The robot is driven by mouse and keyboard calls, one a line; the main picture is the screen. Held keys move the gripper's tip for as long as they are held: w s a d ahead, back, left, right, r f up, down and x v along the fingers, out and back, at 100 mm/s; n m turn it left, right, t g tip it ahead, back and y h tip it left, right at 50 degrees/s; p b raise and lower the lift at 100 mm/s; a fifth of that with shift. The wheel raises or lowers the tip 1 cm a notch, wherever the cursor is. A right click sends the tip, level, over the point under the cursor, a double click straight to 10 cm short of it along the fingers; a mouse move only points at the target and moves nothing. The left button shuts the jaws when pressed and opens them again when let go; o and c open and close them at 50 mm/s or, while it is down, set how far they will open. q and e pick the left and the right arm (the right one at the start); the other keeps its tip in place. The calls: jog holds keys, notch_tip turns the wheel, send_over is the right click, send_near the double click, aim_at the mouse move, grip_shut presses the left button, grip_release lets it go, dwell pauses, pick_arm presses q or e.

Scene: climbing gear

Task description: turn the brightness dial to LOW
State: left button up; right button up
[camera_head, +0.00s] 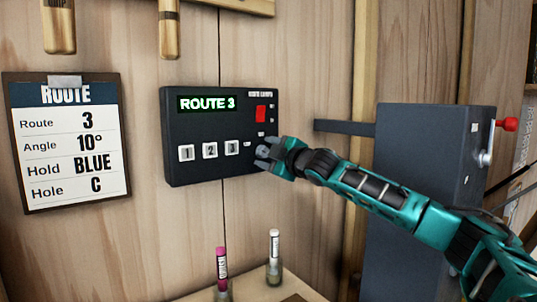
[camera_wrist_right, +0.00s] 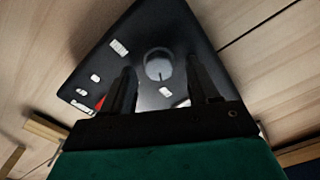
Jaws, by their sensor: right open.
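The dark route lamps panel (camera_head: 205,165) is mounted on the wooden wall. Its screen reads ROUTE 3. The round grey brightness dial (camera_wrist_right: 158,64) shows in the right wrist view between my fingers and just beyond their tips. A thin dark mark on it points toward the bottom of that view. The small labels around it are too blurred to read. My right gripper (camera_head: 264,155) is at the panel's lower right and largely covers the dial in the head view. In the wrist view, the right gripper (camera_wrist_right: 162,88) is open around empty space. My left gripper is out of view.
The panel has numbered buttons (camera_head: 210,150) and a red switch (camera_head: 260,114). A dark box (camera_head: 425,150) with a red-knobbed lever (camera_head: 508,124) stands to the right. A route card (camera_head: 68,145) hangs left. Two markers (camera_head: 222,264) (camera_head: 273,246) stand below.

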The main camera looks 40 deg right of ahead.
jog(key=shift+s+f, duration=0.1)
jog(key=shift+s, duration=0.2)
jog(key=s+a+b, duration=0.1)
jog(key=s+b, duration=0.7)
jog(key=s, duration=0.4)
jog(key=shift+a, duration=0.25)
jog(key=shift+s, duration=0.15)
